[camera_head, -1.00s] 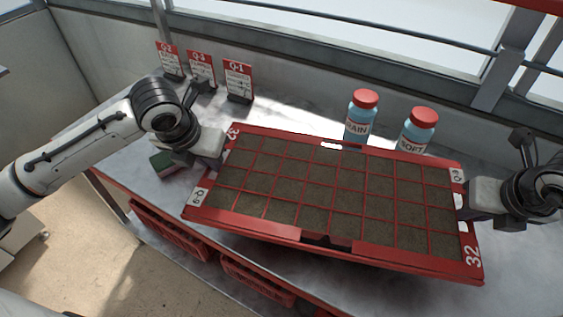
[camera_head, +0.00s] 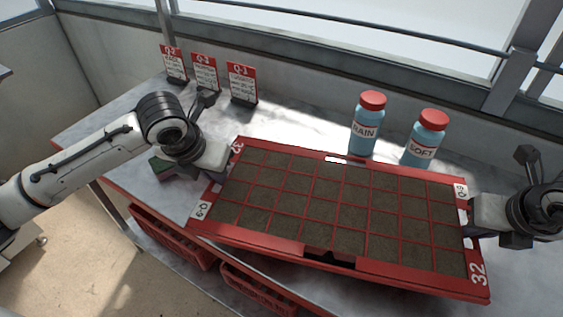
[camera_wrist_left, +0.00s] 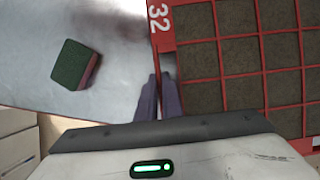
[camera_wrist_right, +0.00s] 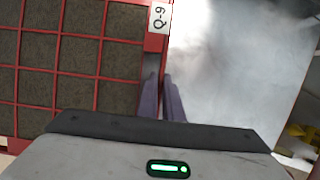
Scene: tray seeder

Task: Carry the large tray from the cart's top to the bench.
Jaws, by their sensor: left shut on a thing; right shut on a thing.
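The large red tray (camera_head: 325,258) has a grid of soil-filled cells and lies over the grey bench (camera_head: 300,125), its front edge near or past the bench's front edge. I cannot tell whether it rests on the bench or hangs just above it. My left gripper (camera_head: 222,172) is shut on the tray's left end; its fingers (camera_wrist_left: 160,98) show at the red rim beside the "32" label. My right gripper (camera_head: 467,215) is shut on the tray's right end; its fingers (camera_wrist_right: 162,98) show just below the "Q-9" label. The cart is not clearly in view.
Two blue bottles with red caps, RAIN (camera_head: 366,125) and SOFT (camera_head: 424,140), stand just behind the tray. Several red-topped sign cards (camera_head: 242,83) stand at the back left. A green sponge-like block (camera_wrist_left: 76,65) lies left of the tray. Red crates (camera_head: 172,236) sit below the bench.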

